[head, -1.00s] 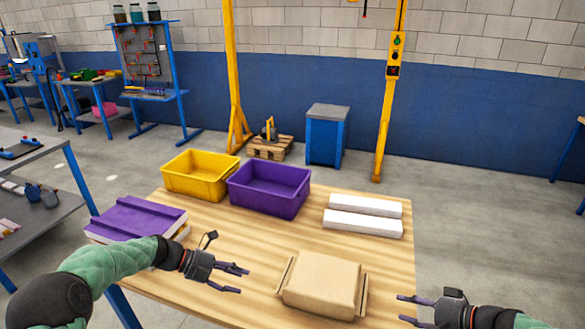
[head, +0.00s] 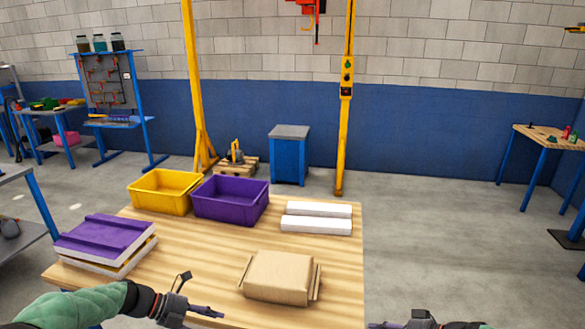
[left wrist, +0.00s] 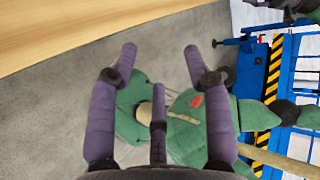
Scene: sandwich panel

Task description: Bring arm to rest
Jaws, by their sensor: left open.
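My left gripper (head: 205,314) is low over the front edge of the wooden table (head: 200,250), left of the cardboard box. In the left wrist view its purple fingers (left wrist: 160,60) are spread apart with nothing between them, above the grey floor beside the table edge. My right gripper (head: 395,325) is at the bottom edge, right of the table. Most of it is cut off, so its opening cannot be judged. A purple and white sandwich panel stack (head: 105,238) lies at the table's left. The closed cardboard box (head: 279,277) sits near the front, touched by neither gripper.
A yellow bin (head: 163,195) and a purple bin (head: 230,205) stand at the back of the table. Two white bars (head: 316,225) lie right of them. The table between the panels and the box is bare. Open floor (head: 430,250) lies to the right.

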